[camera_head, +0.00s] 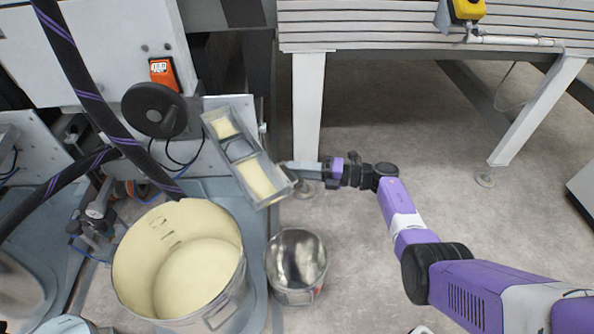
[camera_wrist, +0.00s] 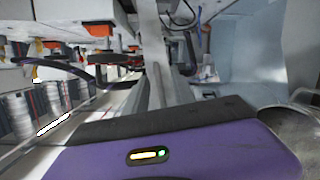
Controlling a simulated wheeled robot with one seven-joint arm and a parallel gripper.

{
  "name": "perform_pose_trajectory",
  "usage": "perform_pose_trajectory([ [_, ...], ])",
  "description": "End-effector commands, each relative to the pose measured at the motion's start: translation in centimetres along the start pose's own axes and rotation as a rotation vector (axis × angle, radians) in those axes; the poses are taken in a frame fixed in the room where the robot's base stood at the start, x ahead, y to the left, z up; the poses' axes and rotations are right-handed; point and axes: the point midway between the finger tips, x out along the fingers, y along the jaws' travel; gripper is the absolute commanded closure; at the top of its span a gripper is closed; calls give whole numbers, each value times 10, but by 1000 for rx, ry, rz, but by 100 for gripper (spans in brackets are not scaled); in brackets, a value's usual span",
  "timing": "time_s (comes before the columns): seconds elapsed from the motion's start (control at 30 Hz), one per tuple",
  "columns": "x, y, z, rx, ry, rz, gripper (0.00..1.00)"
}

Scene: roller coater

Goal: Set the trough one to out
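The grey metal trough (camera_head: 239,149) sits beside the machine, left of centre in the head view. It lies slanted, from upper left to lower right, with cream-coloured liquid at both ends and a grey section between. My gripper (camera_head: 293,167) reaches in from the right, its fingers at the trough's lower right side. I cannot tell whether they touch it. The fingers overlap in the head view. In the wrist view, grey bars rise from the purple wrist housing, but the gap between the fingertips is unclear. Which trough is number one is not readable.
A large pot of cream liquid (camera_head: 134,267) stands below the trough, with a smaller metal bucket (camera_head: 297,262) to its right. A black handwheel (camera_head: 150,109) and an orange counter (camera_head: 163,72) are on the machine.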

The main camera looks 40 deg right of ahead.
Motion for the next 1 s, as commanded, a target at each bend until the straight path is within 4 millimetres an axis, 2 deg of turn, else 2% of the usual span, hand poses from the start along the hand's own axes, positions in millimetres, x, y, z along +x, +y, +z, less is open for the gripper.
perform_pose_trajectory([
  [0.27,-2,1,-1,1,3,1,69],
  [0.37,-12,1,-1,1,2,1,69],
  [0.7,-65,0,0,1,0,0,69],
  [0.83,-75,0,0,1,1,0,69],
  [1.0,-78,0,0,1,2,0,69],
])
